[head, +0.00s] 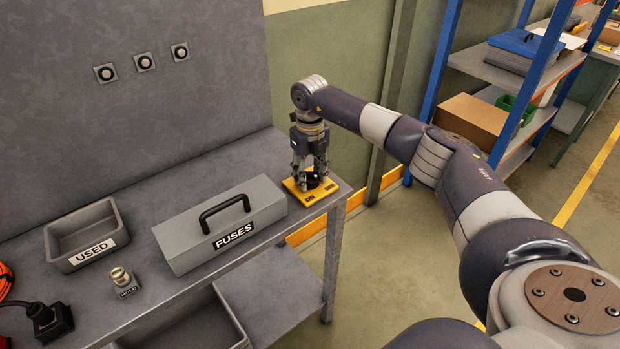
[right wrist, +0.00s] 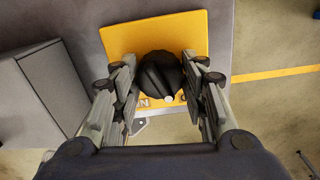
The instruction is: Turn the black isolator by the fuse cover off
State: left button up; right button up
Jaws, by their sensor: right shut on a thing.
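The black isolator (right wrist: 160,76) is a round knob on a yellow plate (head: 291,187) at the right end of the bench. The plate also shows in the right wrist view (right wrist: 120,38). My right gripper (head: 312,183) points down over the plate and is shut on the knob, with one finger on each side of it in the right wrist view (right wrist: 160,85). A white mark shows on the knob's near edge. Letters on the plate are partly hidden by the knob and fingers. The grey fuse cover (head: 180,240), labelled FUSES, has a black handle and sits left of the plate. My left gripper is not in view.
A grey USED tray (head: 65,236) and a small HOLD post (head: 121,279) stand left of the cover. A black plug (head: 48,322) lies at the lower left. Three round fittings (head: 144,62) are on the back panel. Blue shelving (head: 525,85) stands at the right.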

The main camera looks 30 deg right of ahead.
aim_at(310, 174)
jog(key=n+b, duration=0.1)
jog(key=n, duration=0.3)
jog(key=shift+n, duration=0.4)
dwell(0.4)
jog(key=o, duration=1.1)
notch_tip(310, 174, up, 12)
jog(key=shift+r, duration=0.1)
jog(key=shift+s, duration=0.1)
